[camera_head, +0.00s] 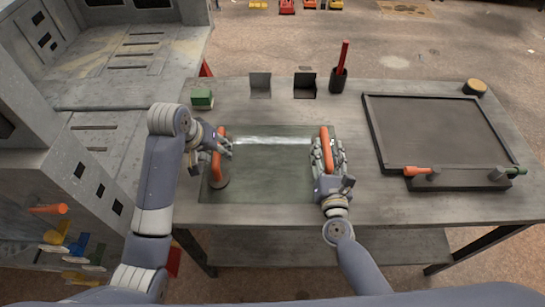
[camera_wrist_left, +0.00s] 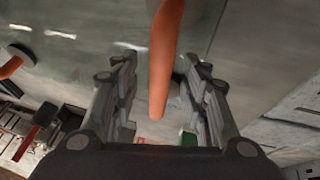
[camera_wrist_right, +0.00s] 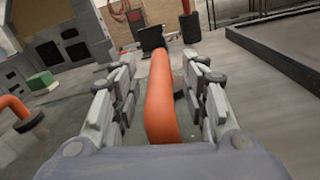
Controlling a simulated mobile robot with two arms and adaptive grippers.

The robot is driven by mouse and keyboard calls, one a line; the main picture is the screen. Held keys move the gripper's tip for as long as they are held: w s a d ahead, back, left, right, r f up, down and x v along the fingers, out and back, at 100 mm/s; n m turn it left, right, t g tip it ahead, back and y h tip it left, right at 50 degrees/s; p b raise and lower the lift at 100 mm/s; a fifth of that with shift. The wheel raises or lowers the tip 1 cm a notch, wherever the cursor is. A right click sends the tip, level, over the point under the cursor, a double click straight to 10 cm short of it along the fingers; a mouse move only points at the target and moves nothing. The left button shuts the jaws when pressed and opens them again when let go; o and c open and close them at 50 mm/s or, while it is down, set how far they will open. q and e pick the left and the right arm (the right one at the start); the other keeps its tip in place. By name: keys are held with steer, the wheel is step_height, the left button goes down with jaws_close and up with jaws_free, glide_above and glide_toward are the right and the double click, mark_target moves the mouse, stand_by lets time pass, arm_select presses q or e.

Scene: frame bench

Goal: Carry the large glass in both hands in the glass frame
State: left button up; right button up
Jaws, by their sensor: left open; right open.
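The large glass (camera_head: 265,172) is a clear pane lying flat on the grey bench, with an orange handle near each side. My left gripper (camera_head: 222,147) is open at the left handle (camera_head: 217,166); in the left wrist view that handle (camera_wrist_left: 164,55) runs between the spread fingers. My right gripper (camera_head: 327,158) is open at the right handle (camera_head: 325,137); in the right wrist view that handle (camera_wrist_right: 160,98) stands between the spread fingers. I cannot tell whether any finger touches. The glass frame (camera_head: 372,134) is a dark-rimmed rectangle on the right of the bench.
Bench is clear between glass and frame.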

arm_select(q)
steer(key=shift+w+d+f, duration=0.15)
steer(key=shift+w+f, duration=0.1)
steer(key=shift+f, duration=0.4)
arm_select(e)
steer(key=shift+w, duration=0.7)
steer(key=shift+s, duration=0.1)
arm_select(q)
jaws_close()
arm_select(e)
jaws_close()
arm_select(q)
steer(key=shift+w+r, duration=0.15)
steer(key=shift+r, duration=0.1)
arm_select(e)
steer(key=shift+r, duration=0.2)
